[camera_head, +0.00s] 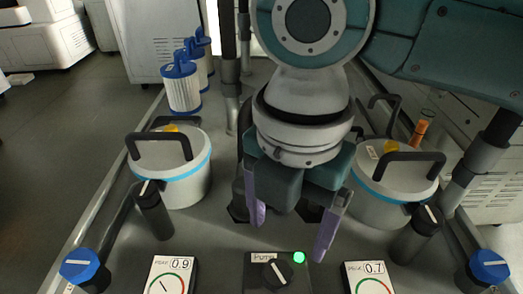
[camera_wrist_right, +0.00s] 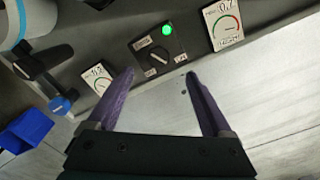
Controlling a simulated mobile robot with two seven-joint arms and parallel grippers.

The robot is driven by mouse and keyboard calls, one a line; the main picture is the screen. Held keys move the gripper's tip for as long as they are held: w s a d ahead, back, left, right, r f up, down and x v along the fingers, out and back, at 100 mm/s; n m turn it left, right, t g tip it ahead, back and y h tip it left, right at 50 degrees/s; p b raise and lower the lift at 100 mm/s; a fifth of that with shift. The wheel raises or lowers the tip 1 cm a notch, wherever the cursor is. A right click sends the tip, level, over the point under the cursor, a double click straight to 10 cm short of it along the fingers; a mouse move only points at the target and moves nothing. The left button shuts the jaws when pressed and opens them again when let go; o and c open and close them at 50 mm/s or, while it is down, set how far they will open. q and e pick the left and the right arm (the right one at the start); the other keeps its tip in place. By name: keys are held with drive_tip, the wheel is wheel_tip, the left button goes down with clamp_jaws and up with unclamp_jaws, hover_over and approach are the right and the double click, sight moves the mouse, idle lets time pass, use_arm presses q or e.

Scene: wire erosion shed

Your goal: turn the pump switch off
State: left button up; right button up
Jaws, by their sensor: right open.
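The pump switch (camera_head: 277,273) is a dark rotary knob with a pale pointer line on a black plate labelled PUMP, at the bottom middle of the head view. A green lamp (camera_head: 299,257) beside it is lit. In the right wrist view, the knob (camera_wrist_right: 158,58) and the lit lamp (camera_wrist_right: 167,30) lie just beyond the fingertips. My right gripper (camera_head: 290,240) is open and empty, with its purple fingers apart above the plate. It also shows in the right wrist view (camera_wrist_right: 159,75), the knob lying between the finger lines, apparently untouched. My left gripper is not in view.
Gauges reading 0.9 (camera_head: 172,276) and 0.7 (camera_head: 368,278) flank the switch. Blue-knobbed valves (camera_head: 80,266) (camera_head: 489,266) stand at both sides. Lidded canisters (camera_head: 178,170) (camera_head: 392,185) with black handles stand behind, and blue-capped filters (camera_head: 182,88) at back left.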

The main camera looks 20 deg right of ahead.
sight(277, 273)
drive_tip(key=f+b, duration=0.1)
drive_tip(key=f, duration=0.1)
drive_tip(key=f+b, duration=0.1)
drive_tip(key=f, duration=0.5)
drive_tip(key=shift+s+a+f+b, duration=0.2)
drive_tip(key=shift+a+f+b, duration=0.05)
drive_tip(key=shift+a+b, duration=0.15)
drive_tip(key=shift+f, duration=0.7)
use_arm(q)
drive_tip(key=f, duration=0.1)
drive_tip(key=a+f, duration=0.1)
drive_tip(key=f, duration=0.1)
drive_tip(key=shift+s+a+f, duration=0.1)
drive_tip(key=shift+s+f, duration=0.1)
use_arm(e)
drive_tip(key=shift+c, duration=0.3)
